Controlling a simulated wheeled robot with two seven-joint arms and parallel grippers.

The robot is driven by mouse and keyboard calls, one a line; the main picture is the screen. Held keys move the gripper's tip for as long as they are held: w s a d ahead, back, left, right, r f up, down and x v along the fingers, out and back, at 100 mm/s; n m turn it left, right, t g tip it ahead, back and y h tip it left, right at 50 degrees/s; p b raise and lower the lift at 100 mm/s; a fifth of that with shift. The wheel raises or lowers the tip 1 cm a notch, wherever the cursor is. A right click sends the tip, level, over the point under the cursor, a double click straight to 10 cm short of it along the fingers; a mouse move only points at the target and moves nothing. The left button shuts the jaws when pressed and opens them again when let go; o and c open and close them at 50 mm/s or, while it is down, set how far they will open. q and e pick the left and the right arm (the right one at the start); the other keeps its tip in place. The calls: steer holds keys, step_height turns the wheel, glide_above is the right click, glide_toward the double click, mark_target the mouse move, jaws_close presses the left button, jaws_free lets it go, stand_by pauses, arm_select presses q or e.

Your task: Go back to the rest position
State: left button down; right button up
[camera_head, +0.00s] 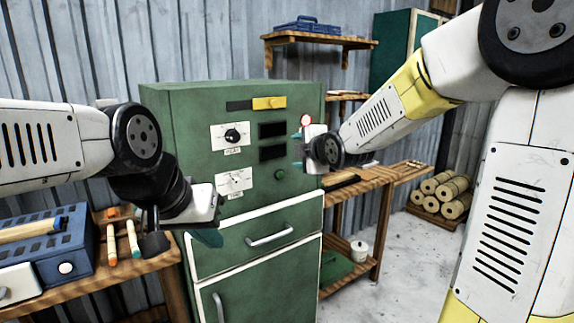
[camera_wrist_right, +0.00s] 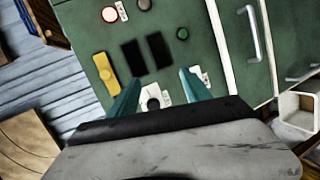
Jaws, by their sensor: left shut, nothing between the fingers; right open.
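My left gripper (camera_head: 207,238) is shut and empty. Its teal fingertips point down in front of the green cabinet (camera_head: 165,110), near the drawer's left end. Whether they touch it I cannot tell. My right gripper (camera_head: 298,150) is at the cabinet's right side in the head view, partly hidden by its own wrist. In the right wrist view its two teal fingers (camera_wrist_right: 160,92) are spread apart with nothing held between them. They face the control panel, with a dial (camera_wrist_right: 152,102) showing between them.
The panel carries a yellow switch (camera_head: 269,103), dark displays, dials and a green button (camera_head: 280,174). A drawer handle (camera_head: 270,236) sticks out below. A wooden bench (camera_head: 368,183) and rattan rolls (camera_head: 446,192) are at right.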

steer(key=s+d+f+m+g+h, duration=0.1)
steer(key=s+d+f+m+g, duration=0.1)
steer(key=s+d+m, duration=0.2)
steer(key=s+d+f+m+g+h, duration=0.1)
steer(key=s+d+m, duration=0.3)
steer(key=s+m, duration=0.6)
steer(key=s+d+f+m+g+h, duration=0.1)
steer(key=s+d+f+m+g, duration=0.2)
steer(key=s+m, duration=0.4)
steer(key=s+d+g, duration=0.1)
steer(key=s, duration=0.8)
steer(key=shift+s+d+f, duration=0.15)
steer(key=shift+s+d, duration=0.15)
steer(key=shift+s, duration=0.05)
